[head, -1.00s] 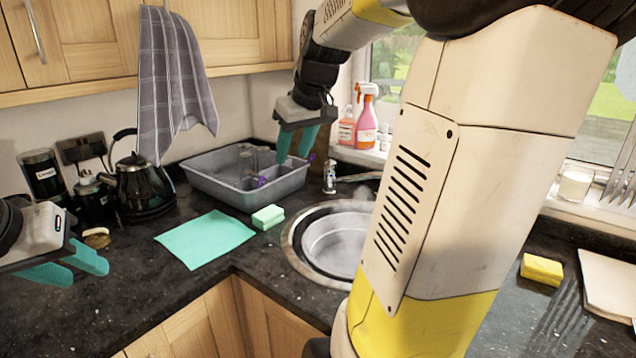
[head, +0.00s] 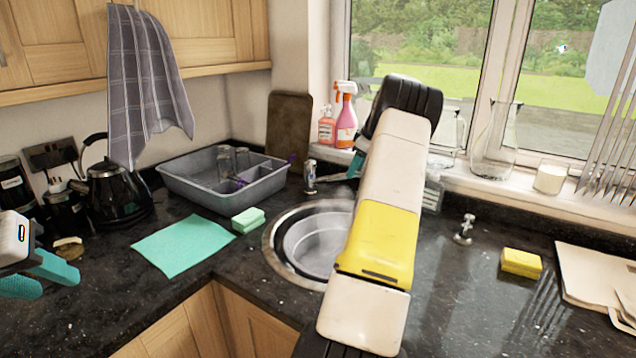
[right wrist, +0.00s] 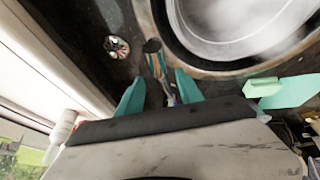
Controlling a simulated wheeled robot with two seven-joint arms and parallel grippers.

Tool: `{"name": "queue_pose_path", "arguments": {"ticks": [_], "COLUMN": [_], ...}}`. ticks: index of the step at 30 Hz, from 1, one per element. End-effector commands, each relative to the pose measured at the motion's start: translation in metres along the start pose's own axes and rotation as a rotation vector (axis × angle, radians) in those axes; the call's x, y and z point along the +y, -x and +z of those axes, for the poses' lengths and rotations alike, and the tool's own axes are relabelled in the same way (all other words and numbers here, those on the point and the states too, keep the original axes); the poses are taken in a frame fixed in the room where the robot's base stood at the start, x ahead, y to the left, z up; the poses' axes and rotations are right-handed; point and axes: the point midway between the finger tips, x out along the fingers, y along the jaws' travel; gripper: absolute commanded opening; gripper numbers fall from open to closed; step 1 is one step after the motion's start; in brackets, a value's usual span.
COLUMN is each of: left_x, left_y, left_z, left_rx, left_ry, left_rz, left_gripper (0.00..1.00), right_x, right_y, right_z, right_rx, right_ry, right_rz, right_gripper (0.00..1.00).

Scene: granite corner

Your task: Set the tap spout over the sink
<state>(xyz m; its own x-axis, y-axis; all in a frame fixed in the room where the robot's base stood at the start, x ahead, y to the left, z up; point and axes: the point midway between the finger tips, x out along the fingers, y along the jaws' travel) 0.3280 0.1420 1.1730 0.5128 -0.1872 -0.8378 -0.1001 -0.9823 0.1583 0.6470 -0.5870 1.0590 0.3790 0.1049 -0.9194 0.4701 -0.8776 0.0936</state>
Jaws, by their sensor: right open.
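The chrome tap (head: 310,177) stands behind the back rim of the round sink (head: 312,245). Its spout (head: 336,178) runs rightward behind the rim, partly hidden by my right gripper. My right gripper (head: 347,172) is low beside the tap, mostly hidden behind my own arm. In the right wrist view, its two teal fingers (right wrist: 160,78) are apart, with a narrow chrome part of the tap (right wrist: 157,62) between them. Contact cannot be told. The sink bowl also shows at the upper right there (right wrist: 225,25). My left gripper (head: 38,277) is at the left edge, open and empty.
A grey basin (head: 190,185) with glasses stands left of the tap. A green sponge (head: 248,220) and teal cloth (head: 180,245) lie left of the sink. A small chrome fitting (head: 463,230) and a yellow sponge (head: 521,263) are on the right. Bottles (head: 346,120) stand behind.

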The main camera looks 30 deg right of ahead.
Motion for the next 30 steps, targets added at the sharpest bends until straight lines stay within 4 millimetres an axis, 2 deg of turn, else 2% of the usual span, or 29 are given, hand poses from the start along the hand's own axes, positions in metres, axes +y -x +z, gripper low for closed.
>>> {"name": "queue_pose_path", "arguments": {"ticks": [6,12,17,24,30], "left_x": [0.000,0.000,0.000,0.000,0.000], "left_y": [0.000,0.000,0.000,0.000,0.000], "left_z": [0.000,0.000,0.000,0.000,0.000], "left_rx": [0.000,0.000,0.000,0.000,0.000], "left_ry": [0.000,0.000,0.000,0.000,0.000], "left_rz": [0.000,0.000,0.000,0.000,0.000], "left_gripper": [0.36,0.36,0.36,0.36,0.36], "right_x": [-0.002,-0.001,-0.001,-0.001,-0.001], "right_y": [-0.036,-0.062,-0.070,-0.071,-0.071], "right_z": [0.000,0.000,-0.001,-0.001,-0.001], "right_rx": [-0.002,-0.001,-0.001,-0.001,-0.001], "right_ry": [0.000,0.000,0.000,0.000,0.000], "right_rz": [-0.005,-0.002,-0.001,-0.001,-0.001], "right_gripper": [0.43,0.43,0.43,0.43,0.04]}}
